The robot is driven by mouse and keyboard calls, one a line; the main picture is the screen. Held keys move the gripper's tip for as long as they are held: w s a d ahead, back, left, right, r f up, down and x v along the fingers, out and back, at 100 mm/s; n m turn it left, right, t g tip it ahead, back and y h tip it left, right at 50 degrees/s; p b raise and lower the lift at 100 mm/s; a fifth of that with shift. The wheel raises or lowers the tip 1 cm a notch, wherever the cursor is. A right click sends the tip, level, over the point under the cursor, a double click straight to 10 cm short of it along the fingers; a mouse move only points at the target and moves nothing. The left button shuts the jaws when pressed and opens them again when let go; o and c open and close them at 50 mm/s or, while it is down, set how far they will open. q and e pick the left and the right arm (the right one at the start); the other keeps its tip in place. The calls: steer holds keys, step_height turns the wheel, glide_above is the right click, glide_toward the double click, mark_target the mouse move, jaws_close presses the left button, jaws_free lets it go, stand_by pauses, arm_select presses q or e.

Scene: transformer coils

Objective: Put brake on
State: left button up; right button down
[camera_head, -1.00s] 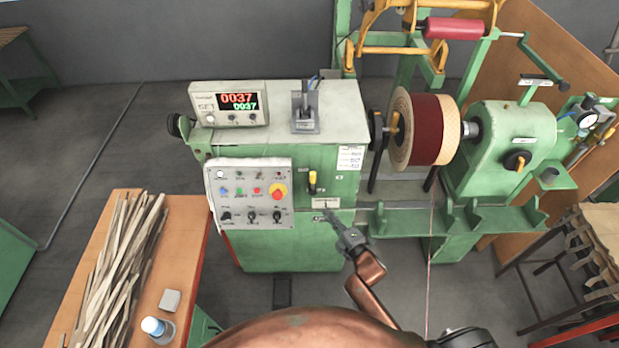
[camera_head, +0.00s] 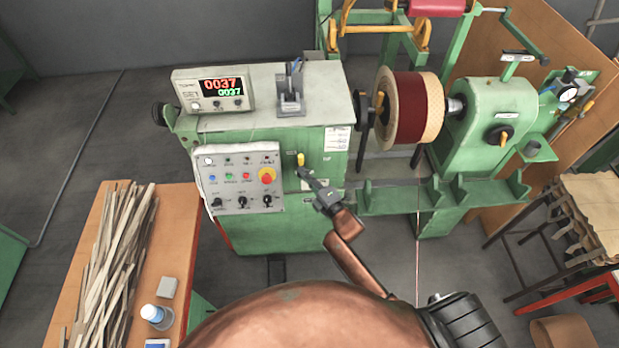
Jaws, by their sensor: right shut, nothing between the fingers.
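The green winding machine has a small yellow-handled lever (camera_head: 301,160) on its front face, right of the control panel; I take this as the brake lever. Its handle points up. My right gripper (camera_head: 303,174) reaches up from below, shut and empty, with its fingertips just under the yellow handle. The fingertips overlap the lever's lower part in the picture, and I cannot tell whether they touch it. My left gripper is not in view.
The control panel (camera_head: 238,178) with a red-yellow stop button is left of the lever. A counter (camera_head: 213,90) reads 0037. The wound coil (camera_head: 412,108) is at the right. Wood strips (camera_head: 112,260) and a bottle (camera_head: 155,316) are on the left table. Open floor lies below the machine.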

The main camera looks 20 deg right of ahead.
mark_target(301, 162)
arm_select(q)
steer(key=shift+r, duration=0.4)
arm_select(e)
steer(key=shift+x, duration=2.15)
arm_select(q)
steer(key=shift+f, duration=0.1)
